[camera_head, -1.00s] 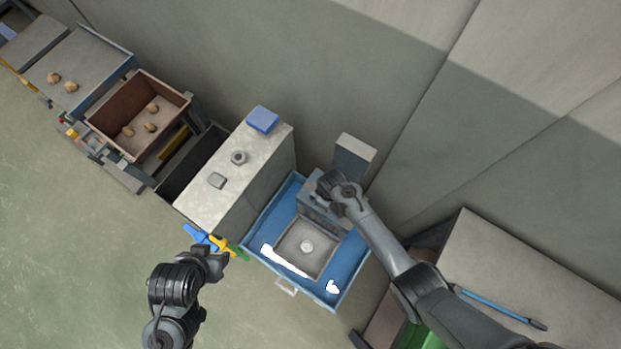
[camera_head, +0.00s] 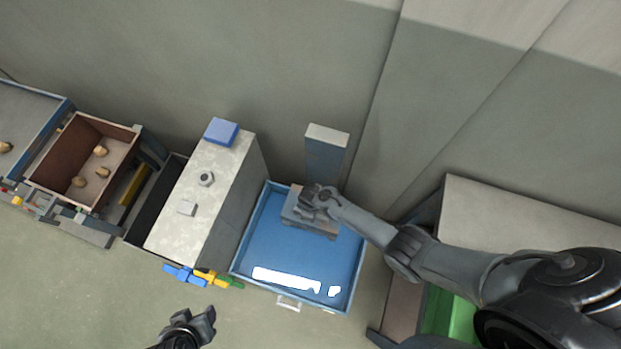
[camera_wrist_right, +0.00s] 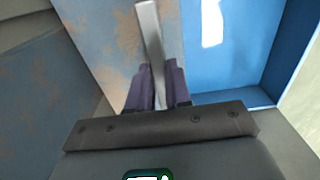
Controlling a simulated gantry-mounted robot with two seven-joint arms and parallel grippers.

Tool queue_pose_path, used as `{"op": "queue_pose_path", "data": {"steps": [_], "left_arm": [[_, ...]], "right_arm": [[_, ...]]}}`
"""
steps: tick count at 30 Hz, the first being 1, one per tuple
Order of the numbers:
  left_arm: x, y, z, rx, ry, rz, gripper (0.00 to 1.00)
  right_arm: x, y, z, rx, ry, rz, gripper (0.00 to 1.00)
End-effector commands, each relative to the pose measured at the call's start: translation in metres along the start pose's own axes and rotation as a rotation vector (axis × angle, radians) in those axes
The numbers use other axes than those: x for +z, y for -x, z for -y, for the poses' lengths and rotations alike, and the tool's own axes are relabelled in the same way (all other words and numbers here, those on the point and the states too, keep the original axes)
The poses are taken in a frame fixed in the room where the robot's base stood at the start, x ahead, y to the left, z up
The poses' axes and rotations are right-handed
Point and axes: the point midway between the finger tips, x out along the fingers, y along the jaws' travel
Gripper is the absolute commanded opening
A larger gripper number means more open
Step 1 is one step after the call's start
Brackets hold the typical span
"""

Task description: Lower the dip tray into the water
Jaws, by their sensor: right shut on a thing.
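The blue tank (camera_head: 239,270) holds an even blue water surface (camera_head: 290,250) with white glints near its front. My right gripper (camera_head: 312,207) is over the back of the tank, above a grey block (camera_head: 322,228). In the right wrist view my right gripper (camera_wrist_right: 162,100) is shut on a grey metal bar (camera_wrist_right: 150,38), beside a mottled blue-brown plate (camera_wrist_right: 98,40). I cannot tell whether that plate belongs to the dip tray. The tray's square pan does not show above the water. My left gripper (camera_head: 208,322) is low, left of the tank and empty; its jaw opening is unclear.
A pale counter (camera_head: 215,170) with a blue block (camera_head: 221,131) stands left of the tank. Blue, yellow and green handles (camera_head: 205,277) stick out at its front. A grey post (camera_head: 325,155) rises behind the tank. A brown bin (camera_head: 60,170) with several lumps is farther left.

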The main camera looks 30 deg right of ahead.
Motion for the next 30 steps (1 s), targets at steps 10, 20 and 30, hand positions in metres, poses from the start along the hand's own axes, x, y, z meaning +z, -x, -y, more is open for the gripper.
{"op": "queue_pose_path", "data": {"steps": [10,20,30], "left_arm": [[0.001,-0.001,0.003,-0.008,-0.01,0.001,0.51],[0.001,0.0,0.003,-0.01,-0.012,0.001,0.51],[-0.006,0.02,0.001,-0.002,-0.003,0.0,0.51]], "right_arm": [[0.003,-0.004,0.0,0.0,-0.002,0.004,0.42],[0.002,-0.001,0.0,0.0,-0.001,0.002,0.45],[0.002,0.042,0.0,0.001,-0.001,0.0,0.45]]}}
